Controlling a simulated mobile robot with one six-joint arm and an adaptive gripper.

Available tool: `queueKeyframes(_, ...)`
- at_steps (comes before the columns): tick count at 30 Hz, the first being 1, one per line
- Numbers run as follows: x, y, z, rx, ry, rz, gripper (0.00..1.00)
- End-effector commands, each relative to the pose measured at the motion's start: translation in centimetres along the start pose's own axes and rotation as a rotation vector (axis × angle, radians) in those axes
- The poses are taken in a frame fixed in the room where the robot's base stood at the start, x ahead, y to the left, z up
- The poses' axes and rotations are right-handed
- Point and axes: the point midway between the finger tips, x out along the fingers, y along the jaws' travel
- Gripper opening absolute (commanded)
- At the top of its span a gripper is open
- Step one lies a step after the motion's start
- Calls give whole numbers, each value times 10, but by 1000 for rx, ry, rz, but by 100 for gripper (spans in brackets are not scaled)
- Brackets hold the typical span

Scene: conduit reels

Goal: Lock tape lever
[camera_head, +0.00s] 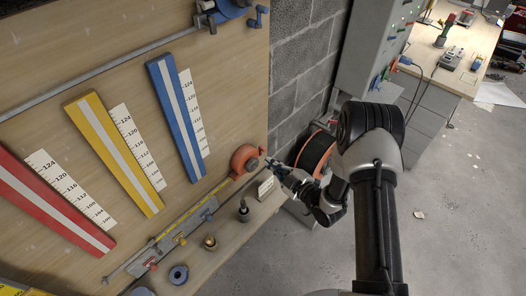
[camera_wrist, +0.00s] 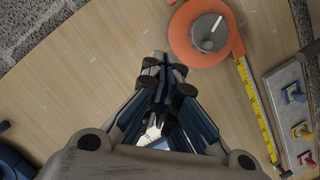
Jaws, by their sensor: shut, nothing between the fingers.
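The orange tape case (camera_head: 246,158) is mounted at the right end of a metal rail on the wooden board. In the wrist view the case (camera_wrist: 182,42) carries a round grey hub (camera_wrist: 209,27) with a small white piece (camera_wrist: 207,46) on it, which may be the lever. A yellow tape (camera_wrist: 256,106) runs out of the case along the rail. My gripper (camera_wrist: 165,68) is shut and empty, its fingertips to the lower left of the case in the wrist view. In the head view my gripper (camera_head: 270,161) is just right of the case; contact cannot be told.
Blue (camera_wrist: 294,93), yellow and red handles sit on the metal plate beside the tape. Below the rail are small fittings (camera_head: 244,211) and a blue ring (camera_head: 178,274). An orange reel (camera_head: 316,153) stands behind my arm. The floor at right is mostly clear.

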Motion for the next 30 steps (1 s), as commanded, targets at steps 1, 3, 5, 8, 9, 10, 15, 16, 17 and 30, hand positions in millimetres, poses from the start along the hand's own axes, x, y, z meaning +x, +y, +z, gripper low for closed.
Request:
queueKeyframes(1, 6, -1, 0, -2, 3, -1, 0)
queueKeyframes(3, 17, -2, -1, -2, 4, -2, 0)
queueKeyframes(5, 29, -2, -1, -3, 5, -2, 0)
queueKeyframes(8, 51, -3, -1, -2, 5, -2, 0)
queueKeyframes(9, 60, -2, 0, -2, 4, -2, 0)
queueKeyframes(10, 66, -3, 0, -2, 4, -1, 0)
queueKeyframes(15, 98, -2, 3, 1, 1, 0, 0)
queueKeyframes(16, 98, -2, 12, 2, -3, 1, 0)
queueKeyframes(17, 98, -2, 17, 2, -3, 0, 0)
queueKeyframes(30, 104, -1, 39, 1, 0, -2, 0)
